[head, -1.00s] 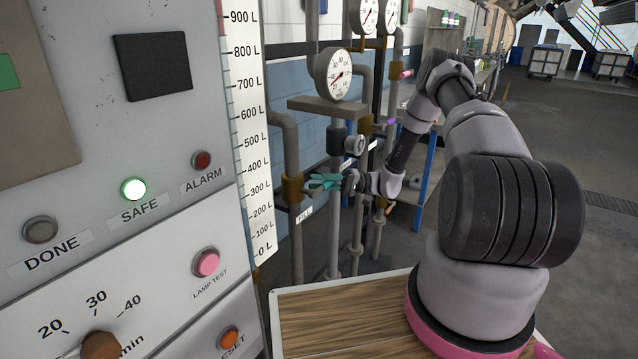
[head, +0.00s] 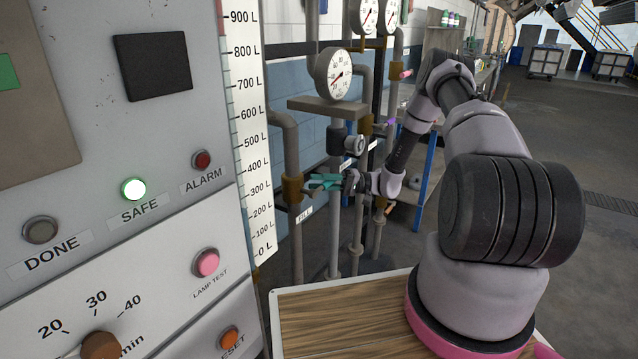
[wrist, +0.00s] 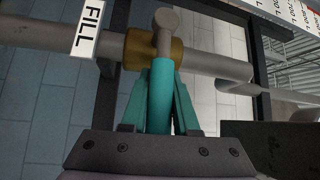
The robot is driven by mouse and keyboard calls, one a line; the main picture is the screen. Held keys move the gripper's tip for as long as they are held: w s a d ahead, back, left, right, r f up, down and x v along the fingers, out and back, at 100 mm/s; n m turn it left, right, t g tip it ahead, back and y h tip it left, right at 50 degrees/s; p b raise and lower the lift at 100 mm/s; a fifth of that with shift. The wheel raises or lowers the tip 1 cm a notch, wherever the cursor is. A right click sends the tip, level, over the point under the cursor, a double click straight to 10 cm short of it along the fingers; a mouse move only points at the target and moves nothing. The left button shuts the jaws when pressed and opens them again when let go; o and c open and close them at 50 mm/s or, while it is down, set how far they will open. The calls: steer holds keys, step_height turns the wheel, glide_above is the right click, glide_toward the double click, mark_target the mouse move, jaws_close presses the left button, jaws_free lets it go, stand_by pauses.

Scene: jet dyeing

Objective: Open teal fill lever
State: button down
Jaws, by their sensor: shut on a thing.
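The teal fill lever (wrist: 159,98) runs from a grey pivot on a brass valve body (wrist: 140,49) toward my wrist in the wrist view. My gripper (wrist: 163,82) has one teal finger on each side of the lever and is shut on it. The white FILL label (wrist: 88,28) is on the pipe left of the valve. In the head view, the teal lever (head: 318,180) and my gripper (head: 335,182) overlap beside the brass valve (head: 292,188), so their exact edges are hard to separate.
A control panel (head: 120,225) with a lit SAFE lamp (head: 133,189) and a level scale (head: 250,130) stand on the left. Upright pipes (head: 335,240) and a round gauge (head: 334,73) are close to my gripper. Open floor lies at the right.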

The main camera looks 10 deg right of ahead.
steer(key=shift+r, duration=0.15)
steer(key=shift+s+a+r+n+t+h, duration=0.2)
steer(key=shift+r+n+h, duration=0.4)
steer(key=shift+n+h, duration=0.2)
steer(key=shift+s+a+r+n+t+h, duration=0.2)
steer(key=shift+r+n+h, duration=0.35)
steer(key=shift+n+h, duration=0.3)
steer(key=shift+s+a+r+n+t+h, duration=0.1)
steer(key=shift+s+r+n+h, duration=0.1)
steer(key=shift+r+n+h, duration=0.6)
steer(key=shift+f+h, duration=0.2)
steer(key=shift+h, duration=0.05)
steer(key=c, duration=0.7)
jaws_free()
steer(key=v, duration=1)
steer(key=shift+d+r, duration=0.15)
steer(key=shift+d, duration=0.15)
steer(key=shift+c, duration=0.2)
